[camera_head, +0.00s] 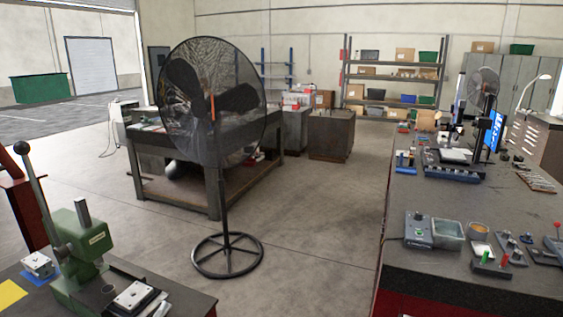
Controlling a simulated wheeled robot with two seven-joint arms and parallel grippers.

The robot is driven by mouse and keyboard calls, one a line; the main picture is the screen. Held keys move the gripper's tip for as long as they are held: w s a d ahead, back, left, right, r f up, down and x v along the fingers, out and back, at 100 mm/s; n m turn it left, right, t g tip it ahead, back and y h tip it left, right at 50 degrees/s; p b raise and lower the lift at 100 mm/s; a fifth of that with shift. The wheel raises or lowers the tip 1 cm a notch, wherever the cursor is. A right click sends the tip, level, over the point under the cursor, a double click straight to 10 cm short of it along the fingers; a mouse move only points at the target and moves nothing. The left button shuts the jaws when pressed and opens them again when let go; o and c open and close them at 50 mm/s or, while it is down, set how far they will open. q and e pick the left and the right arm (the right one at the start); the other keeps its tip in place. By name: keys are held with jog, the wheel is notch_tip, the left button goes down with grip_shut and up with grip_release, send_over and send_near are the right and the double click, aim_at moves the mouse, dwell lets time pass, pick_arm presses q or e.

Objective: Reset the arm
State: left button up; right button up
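Neither of my arms nor my grippers shows in the head view. Nothing is seen held. A green lever press (82,245) with a tall black-knobbed handle stands on the dark table (190,301) at the lower left. A metal mould block (134,296) lies on that table to the right of the press. A small light block (38,264) sits on a blue base to the left of the press.
A large black pedestal fan (212,100) stands on the floor between the benches. A long workbench (440,200) at right holds control boxes (432,230), tools and a small fan (483,88). Shelves (376,97) stand at the back. Floor (320,220) right of the fan is clear.

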pick_arm(q)
jog(key=s+a+f+n+g+y, duration=0.25)
jog(key=s+f+n+g, duration=0.35)
jog(key=s+f, duration=0.45)
jog(key=s+f+g+h, duration=0.1)
jog(key=s+f+g, duration=0.3)
jog(key=s, duration=0.4)
jog(key=s+f+g+h, duration=0.1)
jog(key=s+f+g, duration=0.35)
jog(key=s, duration=0.35)
notch_tip(320, 180, down, 31)
jog(key=g, duration=0.1)
jog(key=s+a+f+g, duration=0.1)
jog(key=s+a+f, duration=0.2)
jog(key=s+f, duration=1.5)
jog(key=shift+s+f, duration=0.3)
jog(key=shift+s, duration=0.2)
jog(key=shift+g, duration=0.25)
